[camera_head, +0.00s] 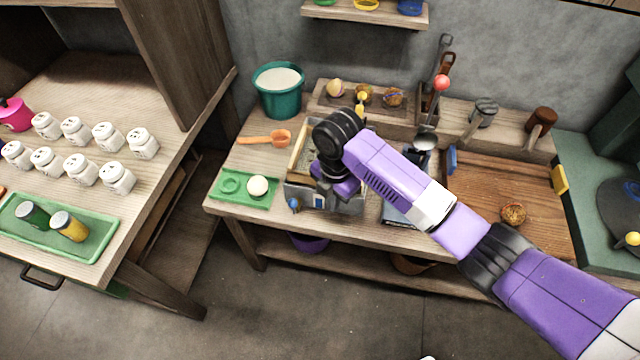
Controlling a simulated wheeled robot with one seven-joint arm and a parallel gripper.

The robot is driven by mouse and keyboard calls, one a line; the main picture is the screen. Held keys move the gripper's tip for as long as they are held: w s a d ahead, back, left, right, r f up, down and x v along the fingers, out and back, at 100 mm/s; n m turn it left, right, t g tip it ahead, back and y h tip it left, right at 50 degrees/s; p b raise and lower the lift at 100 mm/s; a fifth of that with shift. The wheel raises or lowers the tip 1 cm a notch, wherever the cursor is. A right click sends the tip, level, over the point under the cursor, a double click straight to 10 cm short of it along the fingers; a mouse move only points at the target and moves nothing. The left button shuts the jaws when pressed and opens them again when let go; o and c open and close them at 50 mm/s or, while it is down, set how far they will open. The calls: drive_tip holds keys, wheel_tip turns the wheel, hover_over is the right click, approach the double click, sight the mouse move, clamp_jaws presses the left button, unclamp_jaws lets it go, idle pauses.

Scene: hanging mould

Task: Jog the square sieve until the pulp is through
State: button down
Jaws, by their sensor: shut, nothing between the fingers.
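The square sieve (299,146) shows as a wooden-framed box on the workbench, with a grey front below it. My purple arm comes in from the lower right and covers much of the sieve's right side. My gripper (338,195) is over the front part of the sieve, pointing down, shut and empty. Its fingertips are mostly hidden, and I cannot tell whether they touch the frame. Pulp inside the sieve cannot be made out clearly.
A teal bucket (279,92) of pale stuff stands behind left. An orange scoop (265,138) and a green tray (228,196) with a pale round piece lie left. A wooden rack (318,104) stands behind. A wooden board (487,185) lies right. White jars (118,178) stand on the left table.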

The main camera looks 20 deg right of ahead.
drive_tip(key=w+d+b, duration=0.1)
drive_tip(key=w+d, duration=0.1)
drive_tip(key=w, duration=0.1)
drive_tip(key=shift+w+d+f+b, duration=0.1)
drive_tip(key=shift+w+d+b, duration=0.15)
drive_tip(key=shift+b, duration=0.15)
drive_tip(key=shift+s+a+p, duration=0.1)
drive_tip(key=shift+s+p, duration=0.05)
drive_tip(key=shift+p, duration=0.15)
drive_tip(key=s+a+p, duration=0.1)
drive_tip(key=s, duration=0.1)
drive_tip(key=s+a+p, duration=0.1)
drive_tip(key=s+p, duration=0.1)
drive_tip(key=shift+a+p, duration=0.3)
drive_tip(key=shift+a, duration=0.1)
drive_tip(key=shift+w, duration=0.1)
